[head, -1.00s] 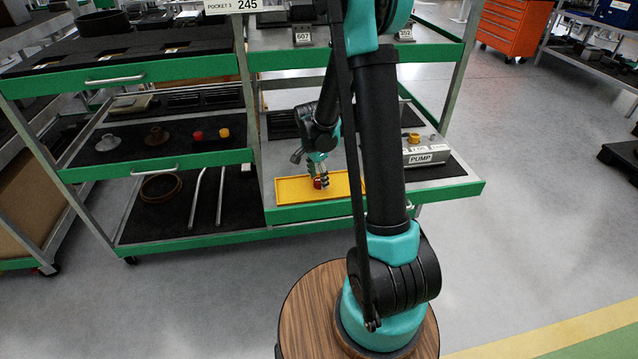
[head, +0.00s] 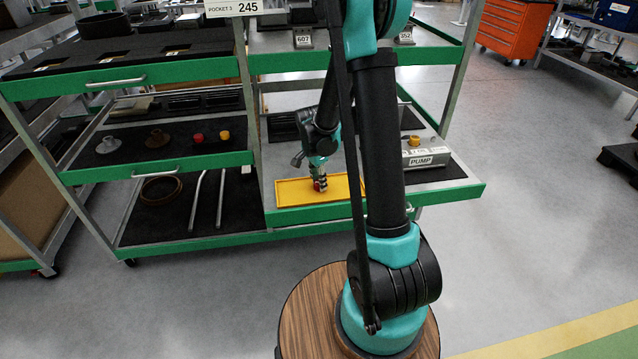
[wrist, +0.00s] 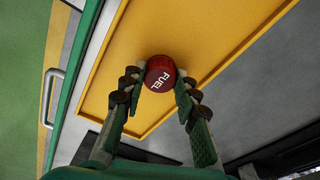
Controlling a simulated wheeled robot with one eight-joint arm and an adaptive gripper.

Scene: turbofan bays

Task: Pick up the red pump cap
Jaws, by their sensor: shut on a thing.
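A red cap (wrist: 160,73) lettered "FUEL" sits between the fingertips of my gripper (wrist: 158,88) in the wrist view. Both fingers touch its sides. In the head view the red cap (head: 320,186) shows small and partly covered by my gripper (head: 319,176), at the yellow tray (head: 293,193) on the cart's lower shelf. I cannot tell whether the cap still rests on the tray. Another red cap (head: 198,137) lies on the dark shelf at the left. The grey block marked PUMP (head: 428,158) stands right of the tray.
A yellow cap (head: 414,140) sits at the pump block. The tray's raised rim and the shelf above (head: 290,60) bound the space around my gripper.

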